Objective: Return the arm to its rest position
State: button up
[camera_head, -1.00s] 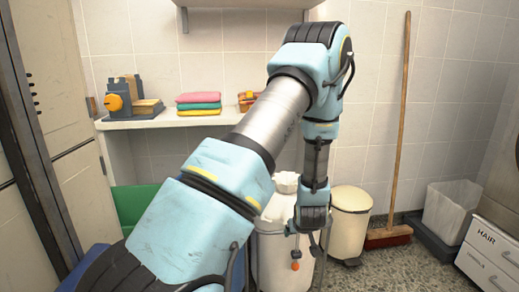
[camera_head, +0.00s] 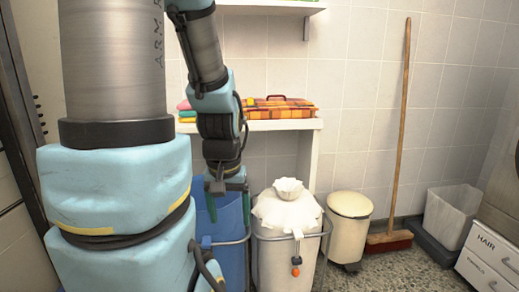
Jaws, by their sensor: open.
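My pale blue arm rises at the left of the head view, with its forearm reaching up out of the top of the frame and coming back down to the gripper. My gripper (camera_head: 228,204) hangs pointing down, open, with nothing seen between its fingers. It shows in front of the blue bin (camera_head: 221,238), to the left of the white-draped bin (camera_head: 283,214). How far it is from the blue bin is hard to tell.
A white shelf table (camera_head: 290,124) carries an orange plaid case (camera_head: 280,109) and folded towels (camera_head: 186,112), partly hidden by my arm. A cream pedal bin (camera_head: 347,228), a broom (camera_head: 397,150) and a grey basket (camera_head: 450,216) stand right. Speckled floor is clear at front right.

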notch_tip(320, 180, up, 18)
jog(key=p, duration=1.6)
jog(key=shift+p, duration=0.3)
